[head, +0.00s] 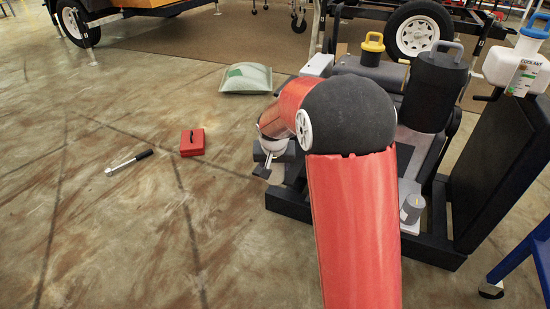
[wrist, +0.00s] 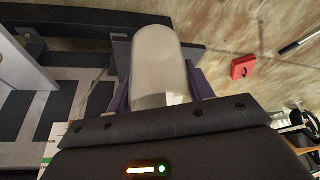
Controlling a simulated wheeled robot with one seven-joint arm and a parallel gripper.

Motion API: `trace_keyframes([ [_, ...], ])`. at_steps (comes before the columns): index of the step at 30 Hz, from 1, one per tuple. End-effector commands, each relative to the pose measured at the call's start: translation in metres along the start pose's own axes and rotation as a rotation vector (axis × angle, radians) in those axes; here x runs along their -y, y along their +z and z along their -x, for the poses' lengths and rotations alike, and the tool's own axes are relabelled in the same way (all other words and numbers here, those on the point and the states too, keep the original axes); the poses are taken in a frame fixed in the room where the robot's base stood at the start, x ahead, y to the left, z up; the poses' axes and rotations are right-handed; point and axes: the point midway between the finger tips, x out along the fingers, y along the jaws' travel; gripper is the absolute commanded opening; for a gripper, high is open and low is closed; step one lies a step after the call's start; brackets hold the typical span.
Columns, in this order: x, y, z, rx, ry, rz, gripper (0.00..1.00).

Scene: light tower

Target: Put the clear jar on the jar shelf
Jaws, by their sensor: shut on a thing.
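The clear jar (wrist: 158,58) shows in the wrist view as a pale, see-through cylinder between my gripper's two dark fingers. My gripper (wrist: 160,92) is shut on it. In the head view my gripper (head: 268,162) is at the left edge of the black machine frame, partly hidden by my own red arm. Beyond the jar in the wrist view is a dark frame bar (wrist: 75,30). I cannot tell whether the jar touches it. I cannot make out for certain which surface is the jar shelf.
The machine carries a dark cylinder with a grey handle (head: 434,88), a yellow-topped canister (head: 372,48) and a small grey cylinder (head: 412,208). A white coolant jug (head: 515,65) is at the right. A red box (head: 192,142) and a sack (head: 246,78) lie on open floor.

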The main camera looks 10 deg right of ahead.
Motion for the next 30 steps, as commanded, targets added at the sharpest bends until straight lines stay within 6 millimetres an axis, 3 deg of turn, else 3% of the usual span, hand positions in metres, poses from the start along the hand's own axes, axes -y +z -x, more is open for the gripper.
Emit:
trace_keyframes([
  [7,0.0,-0.035,-0.015,0.0,0.0,-0.001,0.29],
  [20,0.0,-0.03,-0.024,0.0,-0.001,0.0,0.29],
  [21,0.0,-0.03,-0.024,0.0,-0.001,0.0,0.53],
  [26,0.0,-0.03,-0.023,0.0,-0.001,0.0,0.74],
  [30,0.0,-0.03,-0.023,0.0,-0.001,0.0,0.74],
])
